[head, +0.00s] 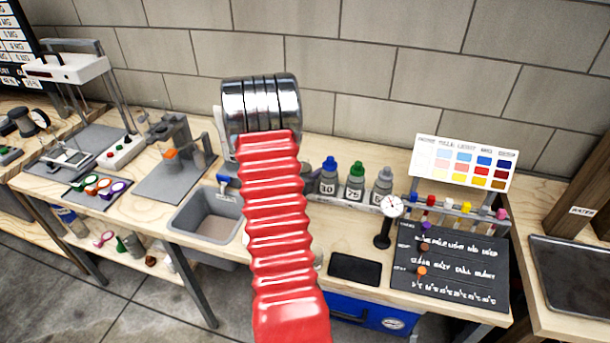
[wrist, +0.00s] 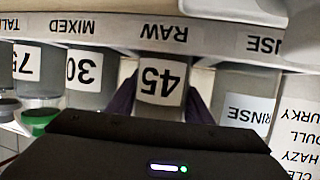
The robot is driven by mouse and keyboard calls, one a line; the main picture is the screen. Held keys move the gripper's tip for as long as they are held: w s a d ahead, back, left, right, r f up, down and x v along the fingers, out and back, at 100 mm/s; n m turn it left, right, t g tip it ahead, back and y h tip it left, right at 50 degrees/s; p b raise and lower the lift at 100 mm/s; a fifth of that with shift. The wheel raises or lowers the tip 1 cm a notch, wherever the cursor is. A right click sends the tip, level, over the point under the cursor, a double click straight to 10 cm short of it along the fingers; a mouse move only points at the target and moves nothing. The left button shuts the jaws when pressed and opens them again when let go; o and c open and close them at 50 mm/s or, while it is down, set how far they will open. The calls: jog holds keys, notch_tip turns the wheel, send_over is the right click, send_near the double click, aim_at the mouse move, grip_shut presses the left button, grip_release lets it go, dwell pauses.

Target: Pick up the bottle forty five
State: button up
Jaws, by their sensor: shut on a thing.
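The bottle forty five (wrist: 162,88) shows upside down in the wrist view, with a white label reading 45. The dark purple fingers of my gripper (wrist: 160,104) stand on both sides of it and are shut on it. It is in line with the RAW mark on the pale rack edge (wrist: 205,36); I cannot tell whether it is lifted. In the head view my red arm hides my gripper and this bottle.
Bottle 30 (wrist: 84,70) and a bottle labelled RINSE (wrist: 246,108) flank it. In the head view, bottle 75 (head: 355,184) has a green cap. A grey sink (head: 207,218), a dial gauge (head: 390,210) and a colour chart (head: 463,163) are nearby.

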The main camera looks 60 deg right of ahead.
jog(key=shift+r, duration=0.2)
notch_tip(320, 180, up, 10)
jog(key=shift+f, duration=0.15)
dwell(0.4)
jog(key=shift+w, duration=0.1)
dwell(0.4)
